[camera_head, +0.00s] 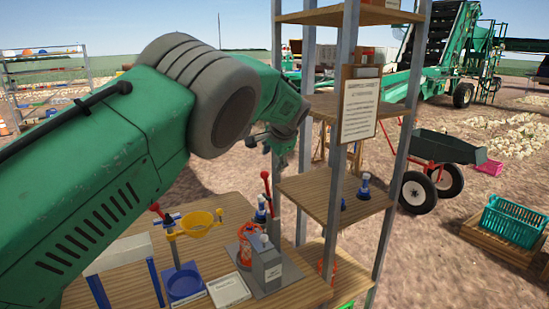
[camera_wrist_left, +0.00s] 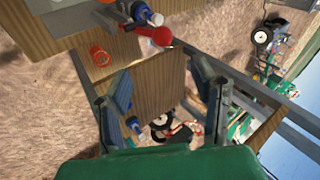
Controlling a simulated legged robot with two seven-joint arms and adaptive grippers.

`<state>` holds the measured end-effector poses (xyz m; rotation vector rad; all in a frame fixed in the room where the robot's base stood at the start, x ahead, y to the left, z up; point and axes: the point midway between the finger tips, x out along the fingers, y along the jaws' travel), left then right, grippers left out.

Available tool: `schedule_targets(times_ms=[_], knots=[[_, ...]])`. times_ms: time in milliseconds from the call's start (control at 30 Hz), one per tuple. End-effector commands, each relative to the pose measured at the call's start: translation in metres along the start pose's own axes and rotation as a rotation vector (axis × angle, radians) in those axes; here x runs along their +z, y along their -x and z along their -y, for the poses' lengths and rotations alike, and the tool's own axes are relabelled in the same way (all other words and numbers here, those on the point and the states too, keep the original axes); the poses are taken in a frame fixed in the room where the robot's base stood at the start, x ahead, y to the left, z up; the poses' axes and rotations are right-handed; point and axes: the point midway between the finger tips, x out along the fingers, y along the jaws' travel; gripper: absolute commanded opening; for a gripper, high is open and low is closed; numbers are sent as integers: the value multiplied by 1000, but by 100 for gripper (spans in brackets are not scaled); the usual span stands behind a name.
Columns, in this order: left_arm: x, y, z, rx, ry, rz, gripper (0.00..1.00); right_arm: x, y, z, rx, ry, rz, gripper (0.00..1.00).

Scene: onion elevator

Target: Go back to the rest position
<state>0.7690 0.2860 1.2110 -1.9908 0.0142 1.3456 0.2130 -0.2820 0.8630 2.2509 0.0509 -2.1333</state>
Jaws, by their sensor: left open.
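My left arm comes in from the left and reaches across the head view. Its gripper (camera_head: 277,140) is beside the wooden shelf rack (camera_head: 343,195), above the right end of the wooden table (camera_head: 225,207), and partly hidden behind my own wrist. In the left wrist view the two fingers of the left gripper (camera_wrist_left: 160,88) stand apart, with nothing held between them. A shelf board shows beyond the gap. My right gripper is not in view.
The table holds a yellow ring (camera_head: 197,224) on a stand, a blue dish (camera_head: 185,284), a grey box (camera_head: 266,267) and a red-knobbed lever (camera_head: 266,190). A blue-and-white bottle (camera_head: 364,188) stands on the shelf. A wheelbarrow (camera_head: 447,150) and a teal crate (camera_head: 513,221) are right.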

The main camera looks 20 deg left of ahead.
Motion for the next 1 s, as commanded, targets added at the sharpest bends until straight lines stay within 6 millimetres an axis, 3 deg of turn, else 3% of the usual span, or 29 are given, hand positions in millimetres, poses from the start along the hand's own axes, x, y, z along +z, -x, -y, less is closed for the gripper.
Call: schedule_targets(times_ms=[200, 667, 767, 833, 1000], knots=[[0, 12, 0, 1, 0, 2, 52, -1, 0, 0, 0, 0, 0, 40], [2, 10, -2, 4, 2, 4, 52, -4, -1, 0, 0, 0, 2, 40], [16, -10, -12, 25, 14, 16, 52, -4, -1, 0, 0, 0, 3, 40], [35, -36, -28, 55, 31, 29, 52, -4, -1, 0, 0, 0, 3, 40], [114, -110, -91, 152, 105, 73, 52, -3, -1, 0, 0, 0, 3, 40]])
